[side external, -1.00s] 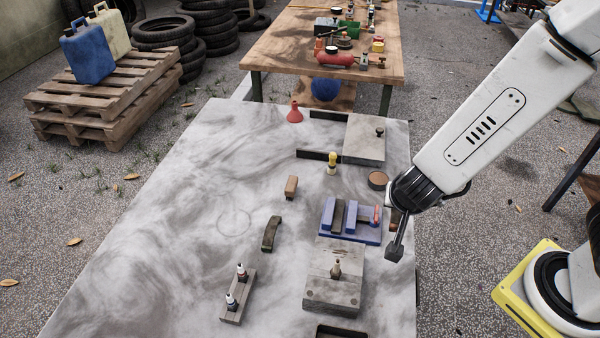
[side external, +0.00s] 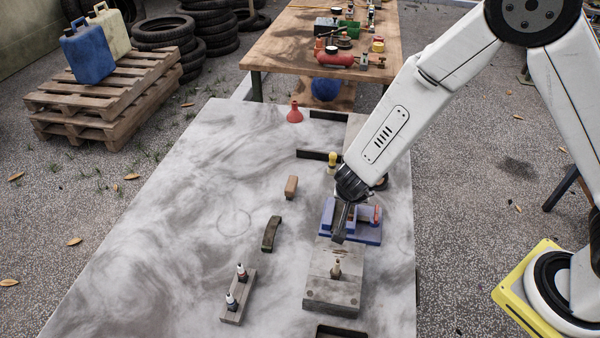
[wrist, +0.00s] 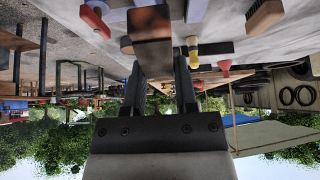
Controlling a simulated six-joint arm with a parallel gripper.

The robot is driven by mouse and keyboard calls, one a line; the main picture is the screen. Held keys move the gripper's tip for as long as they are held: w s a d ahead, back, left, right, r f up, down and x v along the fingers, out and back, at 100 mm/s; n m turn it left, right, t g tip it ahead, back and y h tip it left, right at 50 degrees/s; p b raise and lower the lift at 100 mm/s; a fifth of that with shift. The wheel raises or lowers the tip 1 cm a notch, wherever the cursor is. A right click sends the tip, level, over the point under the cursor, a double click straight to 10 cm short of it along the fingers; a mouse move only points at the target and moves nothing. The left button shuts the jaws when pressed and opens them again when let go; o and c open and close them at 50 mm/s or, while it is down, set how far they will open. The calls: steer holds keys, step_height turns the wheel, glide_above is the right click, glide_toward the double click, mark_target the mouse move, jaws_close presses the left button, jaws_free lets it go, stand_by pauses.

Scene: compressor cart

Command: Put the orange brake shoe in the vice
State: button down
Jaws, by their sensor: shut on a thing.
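The blue vice (side external: 371,237) sits on the right part of the grey table, with a red part at its right end. My gripper (side external: 339,238) is low over the vice's near left side and hides part of it. In the wrist view, my gripper (wrist: 161,68) is shut on a brown-orange block, which I take for the orange brake shoe (wrist: 150,22), at its fingertips. The shoe is hard to make out in the side view. I cannot tell whether it touches the vice. Blue parts of the vice (wrist: 196,10) show behind it in the wrist view.
A grey metal block with a small upright pin (side external: 330,292) stands just in front of the vice. A dark curved piece (side external: 271,233), a brown block (side external: 291,187) and a holder with two bottles (side external: 232,308) lie to the left. A red funnel (side external: 294,113) stands farther back. The table's left is clear.

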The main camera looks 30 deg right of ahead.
mark_target(340, 216)
steer(key=shift+w+a+f, duration=0.15)
steer(key=shift+w+f, duration=0.7)
steer(key=shift+f, duration=0.1)
steer(key=shift+f, duration=0.15)
steer(key=shift+w+f, duration=0.2)
steer(key=shift+f, duration=1.5)
steer(key=shift+f, duration=0.15)
steer(key=shift+c, duration=2)
jaws_free()
steer(key=v, duration=1.2)
